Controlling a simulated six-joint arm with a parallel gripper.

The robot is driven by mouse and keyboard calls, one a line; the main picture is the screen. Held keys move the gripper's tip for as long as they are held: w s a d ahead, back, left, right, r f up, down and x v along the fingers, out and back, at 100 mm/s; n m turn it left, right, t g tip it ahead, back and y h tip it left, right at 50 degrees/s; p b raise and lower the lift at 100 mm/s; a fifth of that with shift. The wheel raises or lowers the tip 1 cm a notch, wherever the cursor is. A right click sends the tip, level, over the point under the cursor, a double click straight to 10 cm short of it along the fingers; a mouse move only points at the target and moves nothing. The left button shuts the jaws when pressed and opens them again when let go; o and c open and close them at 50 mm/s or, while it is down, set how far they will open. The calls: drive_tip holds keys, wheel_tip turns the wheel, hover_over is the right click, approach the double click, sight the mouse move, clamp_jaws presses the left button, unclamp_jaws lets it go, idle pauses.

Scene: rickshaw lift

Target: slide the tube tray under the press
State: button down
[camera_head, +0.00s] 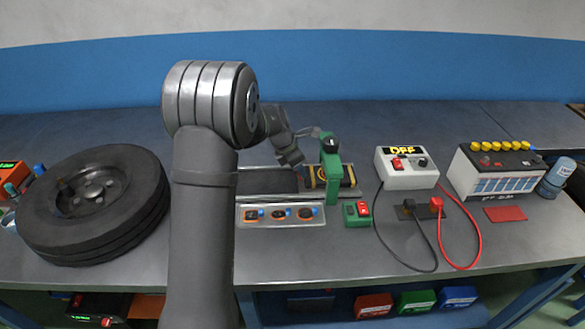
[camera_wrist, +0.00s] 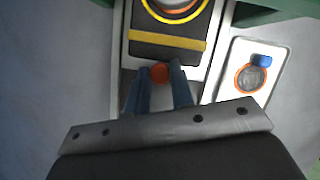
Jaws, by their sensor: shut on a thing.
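The tube tray (camera_head: 312,183) is dark with yellow bands and lies on a light track, partly behind the green press (camera_head: 331,170). In the wrist view the tray (camera_wrist: 165,50) shows a yellow stripe and a yellow ring, with an orange knob (camera_wrist: 160,73) at its near end. My gripper (camera_wrist: 161,88) has its two fingers on either side of the knob, shut on it. In the head view my gripper (camera_head: 291,157) is just left of the press, and the fingertips are hard to make out. Green parts of the press (camera_wrist: 265,12) show at the wrist view's top edge.
A pale plate (camera_head: 281,224) with several orange rings lies in front of the track. A green box with a red switch (camera_head: 357,214) stands right of it. A large tyre (camera_head: 140,215) is left; a power box (camera_head: 407,172) and battery (camera_head: 497,175) are right.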

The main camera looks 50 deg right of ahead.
drive_tip(key=shift+s+d, duration=0.2)
drive_tip(key=shift+d, duration=0.05)
drive_tip(key=c, duration=1.5)
unclamp_jaws()
drive_tip(key=shift+c, duration=0.2)
drive_tip(key=shift+w+a+r, duration=0.1)
drive_tip(key=shift+a+r, duration=0.05)
drive_tip(key=shift+r, duration=0.1)
drive_tip(key=v, duration=1.7)
drive_tip(key=shift+f, duration=0.15)
drive_tip(key=x, duration=1.7)
drive_tip(key=shift+f, duration=0.15)
